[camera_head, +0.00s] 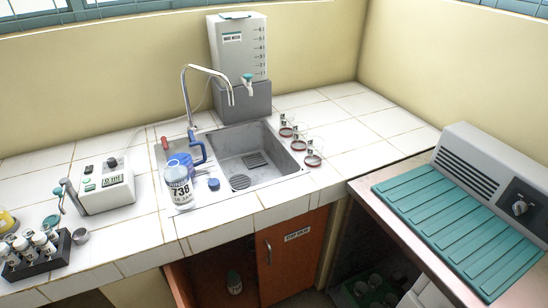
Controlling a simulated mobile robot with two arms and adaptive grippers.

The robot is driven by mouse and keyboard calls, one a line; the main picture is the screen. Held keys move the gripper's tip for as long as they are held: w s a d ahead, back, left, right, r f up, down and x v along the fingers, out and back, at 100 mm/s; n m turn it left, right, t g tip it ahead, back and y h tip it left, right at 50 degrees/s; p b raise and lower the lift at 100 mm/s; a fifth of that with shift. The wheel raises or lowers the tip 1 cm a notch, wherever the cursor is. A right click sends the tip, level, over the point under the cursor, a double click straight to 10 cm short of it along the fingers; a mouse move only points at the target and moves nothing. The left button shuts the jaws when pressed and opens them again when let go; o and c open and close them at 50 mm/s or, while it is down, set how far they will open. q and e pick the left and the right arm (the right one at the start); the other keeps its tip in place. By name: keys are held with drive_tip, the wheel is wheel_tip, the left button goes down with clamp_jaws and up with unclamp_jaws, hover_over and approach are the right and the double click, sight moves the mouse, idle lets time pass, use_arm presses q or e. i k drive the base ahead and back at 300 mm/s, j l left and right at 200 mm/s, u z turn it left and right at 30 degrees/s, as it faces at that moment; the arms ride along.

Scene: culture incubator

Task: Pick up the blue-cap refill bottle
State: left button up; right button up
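A translucent white bottle (180,190) with a dark label reading 738 stands upright on the left ledge of the sink. Blue shows at its top and just behind it, and I cannot tell how much of that is its cap. A small blue cap-like piece (213,184) is on the ledge to its right. Another small bottle (234,282) with a greenish cap stands inside the open cupboard below. Neither of my grippers is in view.
The sink basin (262,158) has a tall curved tap (190,100) behind the bottle. A white device (104,186) and a black vial rack (37,258) are to the left. A large tank (238,50) stands behind. Red-rimmed glassware (313,159) sits right; a teal-slatted unit (450,215) is at far right.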

sight(177, 177)
drive_tip(key=i+l+u, duration=0.3)
drive_tip(key=u, duration=0.15)
drive_tip(key=i+l+u, duration=0.3)
drive_tip(key=l+u, duration=0.15)
